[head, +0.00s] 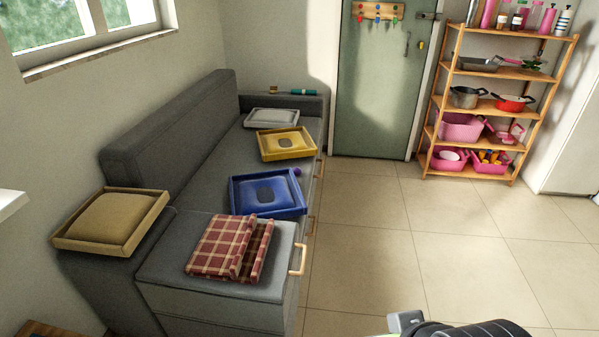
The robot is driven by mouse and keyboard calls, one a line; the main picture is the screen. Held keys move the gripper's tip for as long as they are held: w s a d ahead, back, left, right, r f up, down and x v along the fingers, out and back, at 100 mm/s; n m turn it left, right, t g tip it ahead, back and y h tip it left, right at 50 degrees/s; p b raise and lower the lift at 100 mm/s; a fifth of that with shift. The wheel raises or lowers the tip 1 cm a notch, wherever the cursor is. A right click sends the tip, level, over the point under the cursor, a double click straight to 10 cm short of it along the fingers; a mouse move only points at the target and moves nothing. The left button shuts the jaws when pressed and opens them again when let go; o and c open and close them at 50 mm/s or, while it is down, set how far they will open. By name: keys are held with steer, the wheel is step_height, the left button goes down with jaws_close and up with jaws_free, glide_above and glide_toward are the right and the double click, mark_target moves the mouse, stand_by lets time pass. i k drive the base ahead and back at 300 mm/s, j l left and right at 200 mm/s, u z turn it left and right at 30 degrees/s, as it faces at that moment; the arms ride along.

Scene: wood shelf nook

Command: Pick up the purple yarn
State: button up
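A small purple ball, which looks like the purple yarn (297,172), lies on the grey sofa (222,142) just behind the back right corner of a blue tray (240,205). It is small, and the tray may hide part of its lower side. Part of my arm shows at the bottom edge, right of the middle, well apart from the ball. My gripper's fingers do not show.
A yellow tray (262,150) and a grey-white tray (250,118) lie farther back on the sofa. A folded plaid blanket (215,245) lies in front, and a tan cushioned tray (85,240) at left. A wooden shelf (440,140) stands at back right. The tiled floor (380,235) is clear.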

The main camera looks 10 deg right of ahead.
mark_target(297, 171)
steer(key=i+l+u, duration=0.2)
steer(key=l, duration=0.15)
steer(key=l+u, duration=0.2)
steer(key=l, duration=0.15)
steer(key=i+l+u, duration=0.2)
steer(key=l, duration=0.15)
steer(key=i+l+u, duration=0.25)
steer(key=l+u, duration=0.2)
steer(key=l, duration=0.3)
steer(key=i+l+u, duration=0.25)
steer(key=l, duration=0.15)
steer(key=l+u, duration=0.2)
steer(key=l, duration=0.2)
steer(key=i+l+u, duration=0.4)
steer(key=l, duration=0.15)
steer(key=i+l+u, duration=0.2)
steer(key=l, duration=0.15)
steer(key=l+u, duration=0.2)
steer(key=i+l+u, duration=0.2)
steer(key=l, duration=0.3)
steer(key=l+u, duration=0.2)
steer(key=l, duration=0.15)
